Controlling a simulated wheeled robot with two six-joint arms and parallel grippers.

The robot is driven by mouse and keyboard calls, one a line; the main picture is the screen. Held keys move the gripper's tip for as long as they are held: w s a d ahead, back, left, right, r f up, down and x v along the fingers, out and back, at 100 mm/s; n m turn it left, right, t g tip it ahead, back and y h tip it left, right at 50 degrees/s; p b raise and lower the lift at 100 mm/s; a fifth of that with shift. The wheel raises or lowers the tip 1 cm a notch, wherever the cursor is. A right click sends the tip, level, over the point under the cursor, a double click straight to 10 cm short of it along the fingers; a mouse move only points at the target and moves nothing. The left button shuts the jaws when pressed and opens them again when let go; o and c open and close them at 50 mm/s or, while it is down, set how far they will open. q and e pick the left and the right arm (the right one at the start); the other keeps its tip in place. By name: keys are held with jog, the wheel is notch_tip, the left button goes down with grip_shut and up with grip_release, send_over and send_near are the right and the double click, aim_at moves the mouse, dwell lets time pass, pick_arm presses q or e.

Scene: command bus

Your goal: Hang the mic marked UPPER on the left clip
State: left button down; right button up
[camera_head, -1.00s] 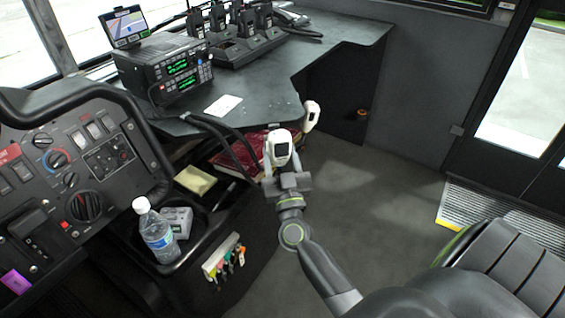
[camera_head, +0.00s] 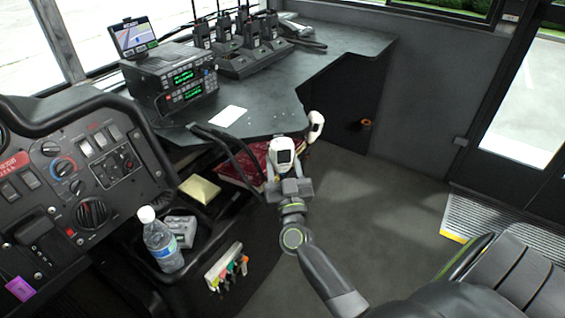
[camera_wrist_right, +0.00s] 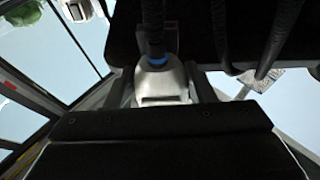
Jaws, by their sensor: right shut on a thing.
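My right gripper (camera_head: 286,173) reaches in from below in the head view, just short of the desk's front edge. It is shut on a white mic (camera_head: 280,149) with a dark face. In the right wrist view the pale body of the mic (camera_wrist_right: 160,88) lies between my fingers, with a blue ring and a dark cord above it. A second white thing, likely another mic (camera_head: 316,124), is at the desk edge to the right, apart from my gripper. I cannot read any marking or make out the clips. My left gripper is not in view.
Black hoses (camera_head: 232,145) loop below the desk's front edge, left of the mic. A radio unit (camera_head: 178,78) and several handheld radios stand on the desk (camera_head: 270,100). A water bottle (camera_head: 161,241) stands at lower left. The floor (camera_head: 375,205) is clear.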

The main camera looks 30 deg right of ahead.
aim_at(283, 175)
jog(key=shift+f, duration=0.1)
dwell(0.7)
jog(key=shift+p, duration=0.5)
jog(key=shift+f, duration=0.15)
dwell(0.3)
jog(key=shift+f, duration=0.35)
jog(key=shift+f+b, duration=0.25)
jog(key=shift+b, duration=0.15)
jog(key=shift+w+f, duration=0.1)
jog(key=shift+f, duration=0.3)
jog(key=shift+f, duration=0.2)
dwell(0.3)
jog(key=shift+f+b, duration=0.15)
jog(key=shift+b, duration=0.15)
jog(key=shift+f, duration=0.2)
